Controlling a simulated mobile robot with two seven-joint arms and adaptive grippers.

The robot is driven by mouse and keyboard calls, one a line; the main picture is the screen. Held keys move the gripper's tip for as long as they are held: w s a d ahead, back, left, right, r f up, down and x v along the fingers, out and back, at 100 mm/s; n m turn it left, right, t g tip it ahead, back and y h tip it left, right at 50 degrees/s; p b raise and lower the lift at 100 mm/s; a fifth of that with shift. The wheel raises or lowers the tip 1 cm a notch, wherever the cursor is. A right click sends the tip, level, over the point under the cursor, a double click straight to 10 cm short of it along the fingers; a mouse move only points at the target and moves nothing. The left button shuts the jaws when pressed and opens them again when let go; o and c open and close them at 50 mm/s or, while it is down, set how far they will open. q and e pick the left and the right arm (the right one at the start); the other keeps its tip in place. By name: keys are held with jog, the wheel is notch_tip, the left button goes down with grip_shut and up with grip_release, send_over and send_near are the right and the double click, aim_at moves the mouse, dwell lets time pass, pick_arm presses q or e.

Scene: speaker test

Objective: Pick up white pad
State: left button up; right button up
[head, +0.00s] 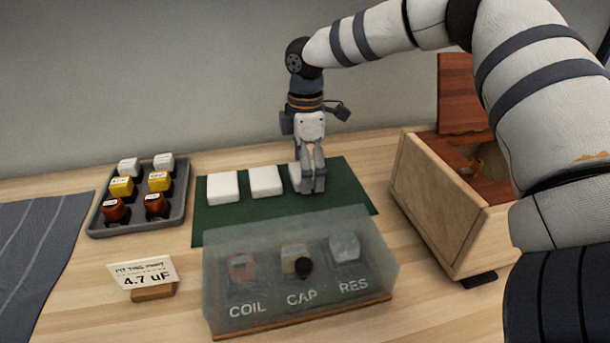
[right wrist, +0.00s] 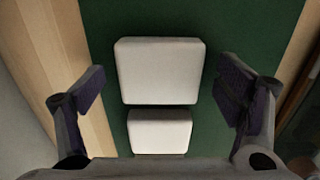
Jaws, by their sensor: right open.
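Three white pads lie in a row on a green mat (head: 345,190): a left pad (head: 223,188), a middle pad (head: 265,182) and a right pad (head: 296,179). My right gripper (head: 313,184) points down at the right pad and partly hides it. In the right wrist view, my right gripper (right wrist: 158,92) is open, with one finger on each side of the row and a gap to the pads. A larger-looking pad (right wrist: 160,70) and a smaller-looking pad (right wrist: 160,131) show there. No pad is gripped. My left gripper is out of view.
A clear case (head: 240,310) labelled COIL, CAP and RES stands in front of the mat. A grey tray (head: 180,210) of several colored parts is left. A "4.7 uF" card (head: 142,272) stands in front of it. A wooden box (head: 430,205) with its lid raised stands right.

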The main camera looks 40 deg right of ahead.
jog(key=c, duration=0.8)
jog(key=shift+r, duration=0.1)
jog(key=shift+r, duration=0.35)
jog(key=r, duration=0.2)
jog(key=r+p, duration=0.1)
jog(key=r, duration=0.1)
jog(key=shift+s+a, duration=0.15)
jog(key=shift+s, duration=0.1)
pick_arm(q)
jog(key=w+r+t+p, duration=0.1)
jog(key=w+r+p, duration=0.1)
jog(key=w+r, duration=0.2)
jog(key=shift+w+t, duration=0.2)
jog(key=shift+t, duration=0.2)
pick_arm(e)
jog(key=s+a+r, duration=0.2)
jog(key=s, duration=0.2)
jog(key=s+a+r, duration=0.2)
jog(key=s+r, duration=0.1)
jog(key=s, duration=0.1)
jog(key=s+a+r, duration=0.2)
jog(key=s+r, duration=0.1)
jog(key=shift+s+a+r, duration=0.1)
jog(key=shift+s+a, duration=0.1)
jog(key=shift+s, duration=0.2)
